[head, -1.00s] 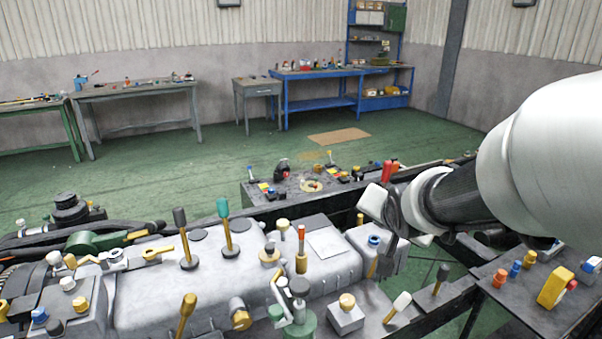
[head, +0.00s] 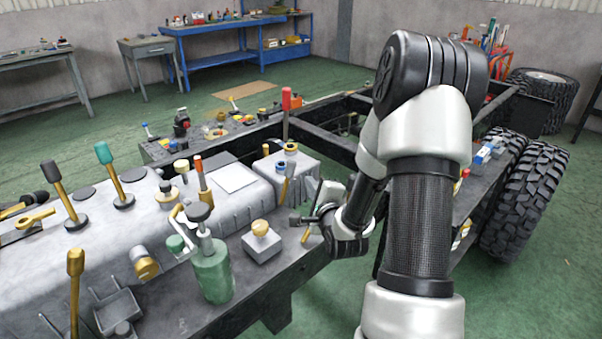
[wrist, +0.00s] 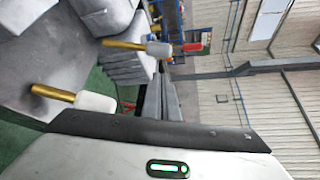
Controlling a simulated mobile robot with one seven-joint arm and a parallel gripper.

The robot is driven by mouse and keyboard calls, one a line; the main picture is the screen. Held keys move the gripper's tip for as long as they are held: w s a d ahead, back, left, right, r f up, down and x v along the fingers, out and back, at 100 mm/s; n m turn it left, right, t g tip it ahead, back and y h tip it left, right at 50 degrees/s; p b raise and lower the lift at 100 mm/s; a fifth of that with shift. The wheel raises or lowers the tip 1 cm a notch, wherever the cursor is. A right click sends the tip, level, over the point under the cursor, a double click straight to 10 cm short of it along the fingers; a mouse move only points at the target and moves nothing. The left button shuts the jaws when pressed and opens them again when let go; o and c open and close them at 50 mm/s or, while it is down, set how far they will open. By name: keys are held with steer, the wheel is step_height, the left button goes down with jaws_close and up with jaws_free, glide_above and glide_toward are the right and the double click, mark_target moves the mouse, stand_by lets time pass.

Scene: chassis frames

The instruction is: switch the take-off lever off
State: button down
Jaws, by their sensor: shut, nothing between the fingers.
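No label shows which lever is the take-off lever. My gripper (head: 306,217) is shut and empty, low beside the right end of the grey gearbox housing. A short brass lever (head: 306,234) shows just below it, its upper end hidden by the gripper. In the wrist view, which is turned sideways, a brass lever with a white knob (wrist: 92,101) stands close to my gripper (wrist: 150,132), apparently just beyond its dark edge. I cannot tell whether they touch. A second brass lever with a pale knob (wrist: 157,49) stands farther off. A tall red-handled lever (head: 286,100) rises behind the housing.
A lever with a teal knob (head: 104,154), a lever with a dark knob (head: 51,172) and a green cylinder (head: 212,274) crowd the housing (head: 140,218). A yellow-capped grey block (head: 261,243) is left of my gripper. Large tyres (head: 525,195) stand right. Green floor is open behind.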

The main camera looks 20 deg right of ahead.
mark_target(287, 182)
steer(key=b+x, duration=0.1)
steer(key=x, duration=0.9)
steer(key=shift+b, duration=0.35)
